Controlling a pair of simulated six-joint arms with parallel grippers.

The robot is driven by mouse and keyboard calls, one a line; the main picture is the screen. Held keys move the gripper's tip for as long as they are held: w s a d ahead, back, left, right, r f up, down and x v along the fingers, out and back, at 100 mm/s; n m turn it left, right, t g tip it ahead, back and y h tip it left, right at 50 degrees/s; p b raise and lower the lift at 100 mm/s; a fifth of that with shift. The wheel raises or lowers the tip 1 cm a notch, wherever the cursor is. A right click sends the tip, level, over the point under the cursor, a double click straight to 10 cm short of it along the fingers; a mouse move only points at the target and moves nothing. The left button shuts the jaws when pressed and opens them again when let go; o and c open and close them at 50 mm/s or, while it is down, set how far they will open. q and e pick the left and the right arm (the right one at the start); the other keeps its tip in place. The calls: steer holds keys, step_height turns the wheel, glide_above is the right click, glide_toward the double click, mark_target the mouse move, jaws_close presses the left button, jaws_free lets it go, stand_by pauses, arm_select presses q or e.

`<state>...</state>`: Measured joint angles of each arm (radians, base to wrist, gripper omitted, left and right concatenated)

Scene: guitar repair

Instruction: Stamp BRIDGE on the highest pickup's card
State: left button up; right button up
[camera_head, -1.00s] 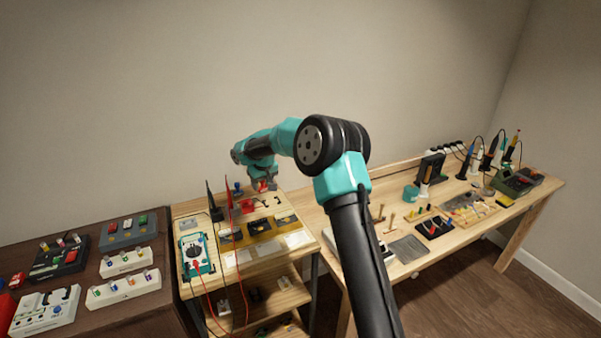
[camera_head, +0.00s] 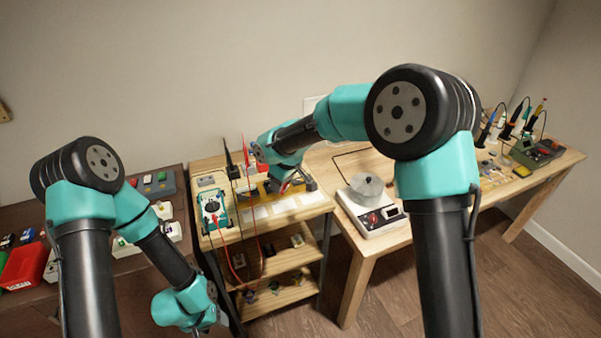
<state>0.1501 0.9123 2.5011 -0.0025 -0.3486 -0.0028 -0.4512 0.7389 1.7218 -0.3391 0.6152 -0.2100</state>
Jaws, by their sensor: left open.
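A small wooden stand (camera_head: 235,236) holds a teal multimeter (camera_head: 213,209) with red and black probe leads. A row of white cards (camera_head: 284,206) lies along its front edge. Dark pickups sit behind the cards, but my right arm hides most of them. I cannot read the cards or the meter. My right gripper (camera_head: 297,182) is over the stand just behind the cards; its fingers are too small and blurred to judge. My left gripper (camera_head: 207,327) is open, low in front of the stand's left side, mostly hidden by its wrist. No stamp can be made out clearly.
A scale (camera_head: 372,219) with a round grey pan stands on the right-hand bench near its front. Soldering tools (camera_head: 508,125) stand at that bench's far end. A red bin (camera_head: 22,266) and switch boxes are on the dark left table. Shelves under the stand hold small parts.

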mark_target(281, 204)
steer(key=shift+a+f, duration=0.1)
stand_by(0.3)
steer(key=shift+f, duration=2.9)
steer(key=shift+f, duration=0.55)
steer(key=shift+r, duration=3.55)
steer(key=shift+w, duration=0.1)
